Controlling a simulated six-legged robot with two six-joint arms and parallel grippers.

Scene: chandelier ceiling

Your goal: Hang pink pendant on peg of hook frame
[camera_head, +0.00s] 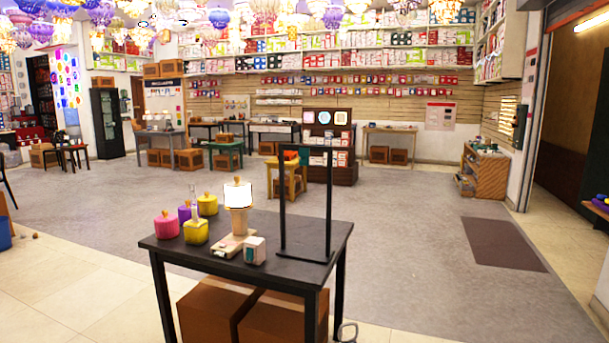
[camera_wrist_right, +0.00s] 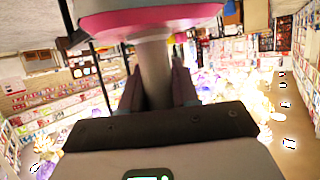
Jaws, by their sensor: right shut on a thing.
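In the right wrist view my right gripper (camera_wrist_right: 158,88) is shut on the pale stem (camera_wrist_right: 154,70) of a broad piece with a bright pink edge (camera_wrist_right: 150,27), which I take for the pink pendant. Its far end is cut off by the picture's top edge. The black hook frame (camera_head: 329,200) stands upright on the right part of the dark table (camera_head: 290,222) in the head view. Its peg is too small to make out. Neither gripper shows in the head view, and my left gripper is in no view.
A pink pot (camera_head: 167,225), a purple pot (camera_head: 185,211) and yellow pots (camera_head: 195,232) stand on the table's left part. Cardboard boxes (camera_head: 210,307) fill the space beneath.

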